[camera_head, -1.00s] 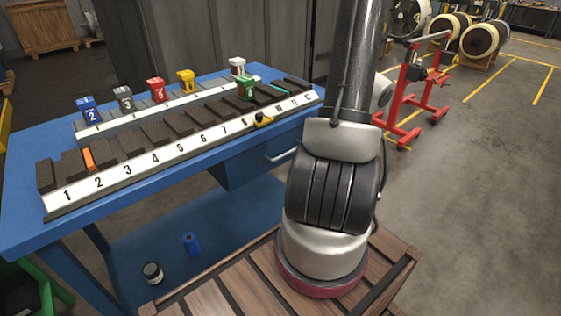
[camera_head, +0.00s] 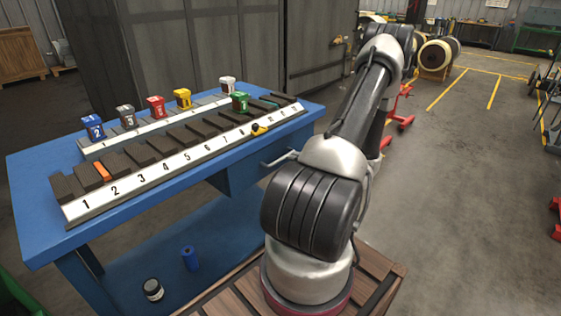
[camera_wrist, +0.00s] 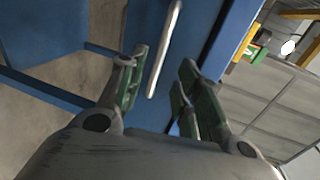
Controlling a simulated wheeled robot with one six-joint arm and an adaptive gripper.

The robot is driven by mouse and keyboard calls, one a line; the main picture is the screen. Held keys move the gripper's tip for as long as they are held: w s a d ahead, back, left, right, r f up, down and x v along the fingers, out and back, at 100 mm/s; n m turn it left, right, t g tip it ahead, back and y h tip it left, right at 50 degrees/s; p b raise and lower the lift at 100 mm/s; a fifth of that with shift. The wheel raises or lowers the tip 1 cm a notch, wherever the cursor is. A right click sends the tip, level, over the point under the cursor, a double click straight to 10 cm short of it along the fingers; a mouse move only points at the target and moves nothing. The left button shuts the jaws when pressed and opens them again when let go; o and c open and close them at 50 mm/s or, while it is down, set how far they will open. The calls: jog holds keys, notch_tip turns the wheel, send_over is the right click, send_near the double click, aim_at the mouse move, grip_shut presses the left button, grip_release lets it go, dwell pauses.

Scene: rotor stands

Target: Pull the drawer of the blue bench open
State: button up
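The blue bench (camera_head: 42,230) stands at the left in the head view. Its drawer (camera_head: 236,177) hangs under the right part of the top and looks shut. The drawer's pale bar handle (camera_head: 280,160) shows just left of my arm. In the wrist view the handle (camera_wrist: 165,50) runs slantwise up the blue drawer front (camera_wrist: 200,22). My gripper (camera_wrist: 164,62) is open, one finger on each side of the handle's line. Whether the fingers reach around the handle or stop short of it is unclear. The gripper is hidden in the head view.
A numbered rack (camera_head: 180,165) with several coloured blocks stands on the bench top. A blue cylinder (camera_head: 190,258) and a dark jar (camera_head: 153,289) stand on the lower shelf. Dark cabinets (camera_head: 200,45) stand behind. The floor (camera_head: 450,200) at the right is mostly clear.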

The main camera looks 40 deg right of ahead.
aim_at(282, 159)
jog(key=x, duration=0.7)
jog(key=shift+w+a+f, duration=0.1)
jog(key=shift+w, duration=0.3)
grip_shut()
